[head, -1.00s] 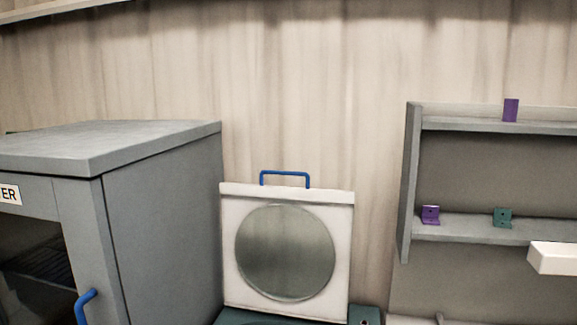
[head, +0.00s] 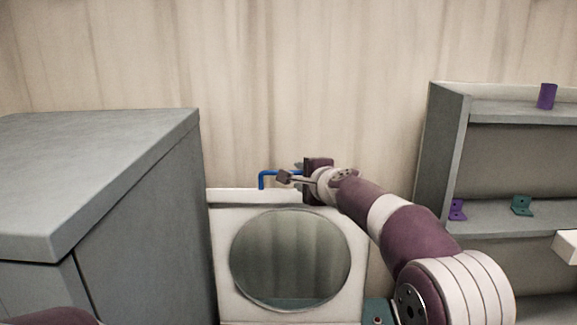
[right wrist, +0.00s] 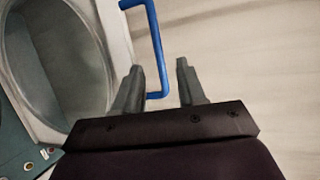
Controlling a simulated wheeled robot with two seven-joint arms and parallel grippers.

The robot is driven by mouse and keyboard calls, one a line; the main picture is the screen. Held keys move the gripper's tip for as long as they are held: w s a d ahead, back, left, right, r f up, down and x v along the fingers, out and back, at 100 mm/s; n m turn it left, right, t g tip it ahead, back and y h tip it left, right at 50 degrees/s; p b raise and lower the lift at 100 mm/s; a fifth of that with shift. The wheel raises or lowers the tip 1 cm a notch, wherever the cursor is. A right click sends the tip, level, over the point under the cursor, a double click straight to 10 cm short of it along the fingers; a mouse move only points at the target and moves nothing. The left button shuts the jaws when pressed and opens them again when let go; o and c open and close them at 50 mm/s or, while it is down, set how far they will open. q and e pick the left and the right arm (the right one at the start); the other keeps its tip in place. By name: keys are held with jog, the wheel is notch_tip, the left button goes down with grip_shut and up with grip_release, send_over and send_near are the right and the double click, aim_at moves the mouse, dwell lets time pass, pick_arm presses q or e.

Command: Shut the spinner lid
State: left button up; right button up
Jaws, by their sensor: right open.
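The spinner lid (head: 357,270) stands raised and upright, a white square panel with a large round window. Its blue handle (head: 262,180) sits along the top edge, its right part hidden behind my right gripper (head: 291,172). In the right wrist view the handle (right wrist: 157,50) runs down so that its lower end lies between the open fingers of my right gripper (right wrist: 160,78), with a gap visible towards the right finger. The lid also shows there at the upper left (right wrist: 118,35). My left gripper is not in view.
A grey cabinet (head: 150,200) stands close on the left of the lid. On the right, a grey shelf unit (head: 450,150) holds purple and teal brackets, the teal one (head: 521,205) on the lower shelf. The wall behind is bare.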

jog(key=p+x, duration=0.1)
jog(key=x, duration=0.2)
jog(key=p+x, duration=0.1)
jog(key=x, duration=0.2)
jog(key=p+x, duration=0.2)
jog(key=x, duration=0.1)
jog(key=shift+s+a+r, duration=0.1)
jog(key=shift+a, duration=0.25)
jog(key=shift+w+a+f+p, duration=0.3)
jog(key=shift+w+f+p, duration=0.35)
jog(key=shift+w+p, duration=0.5)
jog(key=shift+s+d, duration=0.1)
jog(key=shift+s, duration=0.15)
grip_shut()
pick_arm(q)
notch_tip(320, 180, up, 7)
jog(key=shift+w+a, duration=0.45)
pick_arm(e)
jog(key=shift+s+r, duration=0.1)
